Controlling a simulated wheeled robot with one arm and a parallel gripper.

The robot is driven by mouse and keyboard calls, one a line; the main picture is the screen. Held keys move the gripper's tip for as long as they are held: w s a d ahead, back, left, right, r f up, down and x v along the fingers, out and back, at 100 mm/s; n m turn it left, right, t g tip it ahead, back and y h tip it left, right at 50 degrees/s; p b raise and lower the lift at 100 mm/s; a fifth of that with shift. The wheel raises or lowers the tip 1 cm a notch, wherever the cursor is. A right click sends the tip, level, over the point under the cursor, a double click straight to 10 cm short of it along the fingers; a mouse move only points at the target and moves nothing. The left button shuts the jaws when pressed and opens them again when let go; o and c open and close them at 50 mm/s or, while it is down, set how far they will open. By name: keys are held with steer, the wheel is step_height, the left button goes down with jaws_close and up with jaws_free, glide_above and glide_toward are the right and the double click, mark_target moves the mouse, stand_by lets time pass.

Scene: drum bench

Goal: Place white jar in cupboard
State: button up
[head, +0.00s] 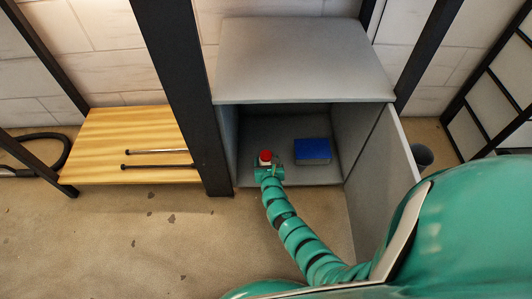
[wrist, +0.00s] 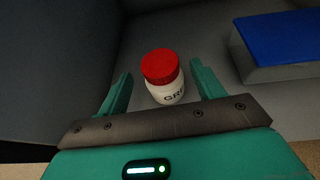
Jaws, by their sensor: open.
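The white jar (wrist: 166,92) has a red lid and dark lettering on its side. It stands upright on the floor of the grey cupboard (head: 304,60), towards the left, and its red lid also shows in the head view (head: 266,156). My gripper (wrist: 158,88) is open inside the cupboard, with one green finger on each side of the jar. No finger visibly touches the jar. The jar's lower part is partly hidden in the head view by my gripper. The cupboard door (head: 383,185) stands open on the right.
A blue-topped box (head: 312,150) lies in the cupboard to the right of the jar. A wooden board (head: 130,125) with two dark rods (head: 155,166) is left of a dark post (head: 180,90). A dark bin (head: 423,157) stands behind the door. Floor at the lower left is clear.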

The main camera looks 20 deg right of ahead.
steer(key=p+v, duration=0.2)
steer(key=v, duration=0.4)
steer(key=shift+s+p, duration=0.25)
steer(key=shift+p, duration=0.05)
steer(key=shift+r, duration=0.2)
